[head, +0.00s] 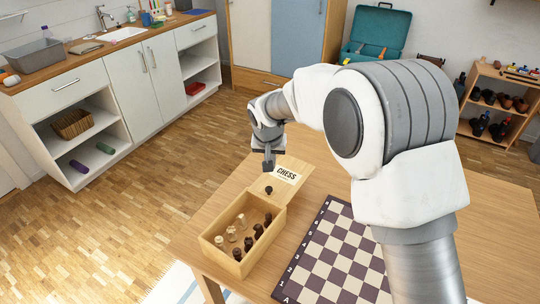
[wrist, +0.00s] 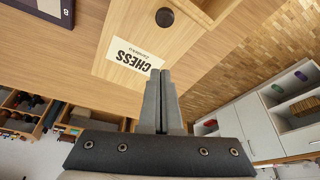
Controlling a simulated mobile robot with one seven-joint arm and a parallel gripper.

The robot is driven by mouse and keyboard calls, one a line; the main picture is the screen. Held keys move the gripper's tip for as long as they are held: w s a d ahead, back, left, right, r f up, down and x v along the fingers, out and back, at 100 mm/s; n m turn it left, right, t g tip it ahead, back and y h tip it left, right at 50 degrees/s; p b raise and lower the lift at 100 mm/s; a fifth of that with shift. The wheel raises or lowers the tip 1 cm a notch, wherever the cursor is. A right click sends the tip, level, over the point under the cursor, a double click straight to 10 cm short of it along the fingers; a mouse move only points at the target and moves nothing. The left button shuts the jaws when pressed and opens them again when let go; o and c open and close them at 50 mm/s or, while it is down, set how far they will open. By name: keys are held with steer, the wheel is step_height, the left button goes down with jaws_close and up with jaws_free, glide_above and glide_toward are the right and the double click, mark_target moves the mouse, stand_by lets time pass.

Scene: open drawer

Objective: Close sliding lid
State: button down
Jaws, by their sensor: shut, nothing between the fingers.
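The wooden chess box (head: 240,240) stands on the table with its near part uncovered, and several light and dark chess pieces show inside. Its sliding lid (head: 292,187) extends out past the far end of the box, with a white CHESS label and a dark round knob (head: 269,190). The lid (wrist: 190,38) and the knob (wrist: 165,17) also show in the wrist view. My gripper (head: 268,166) is shut and empty. In the wrist view my gripper's fingertips (wrist: 160,74) appear beside the label; whether they touch the lid I cannot tell.
A chessboard (head: 335,250) lies on the table (head: 470,205) right of the box. The table surface beyond the board is bare. A counter with cabinets (head: 130,85) stands at the left, and a shelf (head: 500,100) stands at the back right.

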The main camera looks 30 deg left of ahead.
mark_target(269, 178)
steer(key=x, duration=0.2)
steer(key=shift+f, duration=0.25)
steer(key=shift+s+d+f+b, duration=0.1)
steer(key=shift+s+d, duration=0.1)
steer(key=shift+s, duration=0.4)
steer(key=shift+s+d+f+b, duration=0.1)
steer(key=shift+s+d, duration=0.15)
steer(key=shift+s, duration=0.35)
steer(key=shift+s+d+f+b, duration=0.1)
steer(key=shift+s+d, duration=0.1)
steer(key=shift+s, duration=0.35)
steer(key=s+a+b, duration=0.1)
steer(key=s+b, duration=0.7)
steer(key=s, duration=1.1)
steer(key=shift+a, duration=0.4)
